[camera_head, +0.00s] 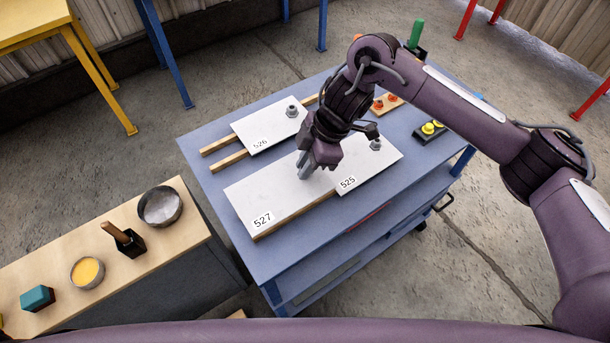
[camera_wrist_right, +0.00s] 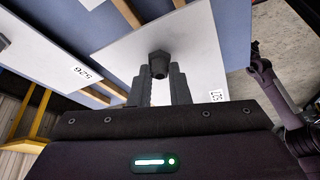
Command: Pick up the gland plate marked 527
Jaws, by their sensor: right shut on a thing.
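The gland plate marked 527 (camera_head: 262,196) is a pale flat plate on the blue cart, with its label at the near left corner. In the right wrist view the plate (camera_wrist_right: 201,52) carries a dark hexagonal gland (camera_wrist_right: 158,63). My right gripper (camera_head: 303,172) is over the plate's far right part, its fingers (camera_wrist_right: 160,88) shut on that gland. In the head view the gripper hides the gland. I cannot tell whether the plate is clear of its wooden rails. What seems to be my left arm shows at the right wrist view's edge; its gripper (camera_wrist_right: 254,50) is too small to read.
Plate 525 (camera_head: 368,166) lies close beside plate 527 on the right. Plate 526 (camera_head: 268,131) lies behind on wooden rails (camera_head: 228,161). A bench with bowls (camera_head: 160,207) is at left.

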